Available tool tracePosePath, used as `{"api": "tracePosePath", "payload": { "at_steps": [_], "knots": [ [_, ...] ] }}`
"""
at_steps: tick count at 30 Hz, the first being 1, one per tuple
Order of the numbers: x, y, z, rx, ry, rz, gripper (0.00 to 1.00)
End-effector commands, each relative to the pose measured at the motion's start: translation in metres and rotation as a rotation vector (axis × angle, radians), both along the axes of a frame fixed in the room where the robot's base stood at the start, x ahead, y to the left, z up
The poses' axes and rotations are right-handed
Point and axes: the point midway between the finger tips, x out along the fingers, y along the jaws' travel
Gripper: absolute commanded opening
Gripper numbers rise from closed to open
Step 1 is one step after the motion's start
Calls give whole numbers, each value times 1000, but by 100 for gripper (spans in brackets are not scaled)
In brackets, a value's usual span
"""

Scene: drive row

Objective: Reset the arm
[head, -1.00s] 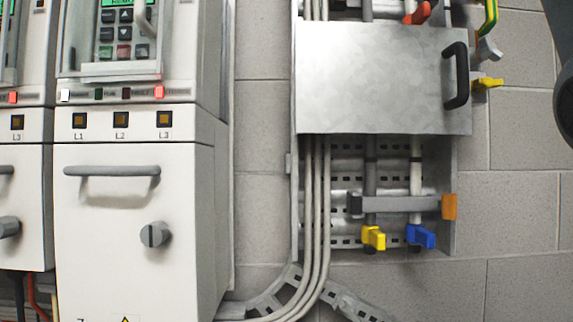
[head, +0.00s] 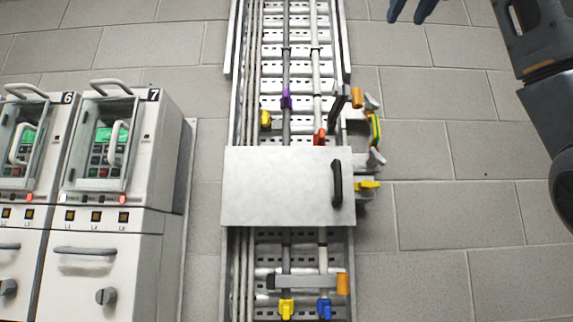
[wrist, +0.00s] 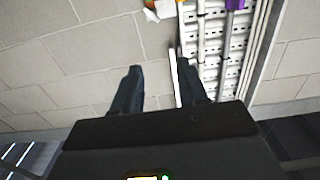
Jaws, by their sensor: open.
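My gripper (head: 410,8) shows at the top edge of the head view, its dark fingertips apart, above and to the right of the cable tray. In the wrist view its two dark fingers (wrist: 160,85) stand apart with nothing between them. My arm comes in along the right side of the head view. The gripper is clear of the wall fittings in the head view.
A vertical cable tray (head: 345,95) with pipes and coloured valve handles runs up the block wall. A grey cover plate (head: 275,187) with a black handle (head: 336,185) spans it. White drive cabinets (head: 105,245) stand at left. Bare wall (head: 450,215) lies right of the tray.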

Motion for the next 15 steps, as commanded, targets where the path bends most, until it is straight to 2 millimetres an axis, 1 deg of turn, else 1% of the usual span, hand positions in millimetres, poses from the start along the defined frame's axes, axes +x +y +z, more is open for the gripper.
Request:
{"api": "tracePosePath", "payload": {
  "at_steps": [10,15],
  "knots": [
    [31,-3,-33,13,9,17,43],
    [54,-5,-61,25,16,30,43]
  ]
}}
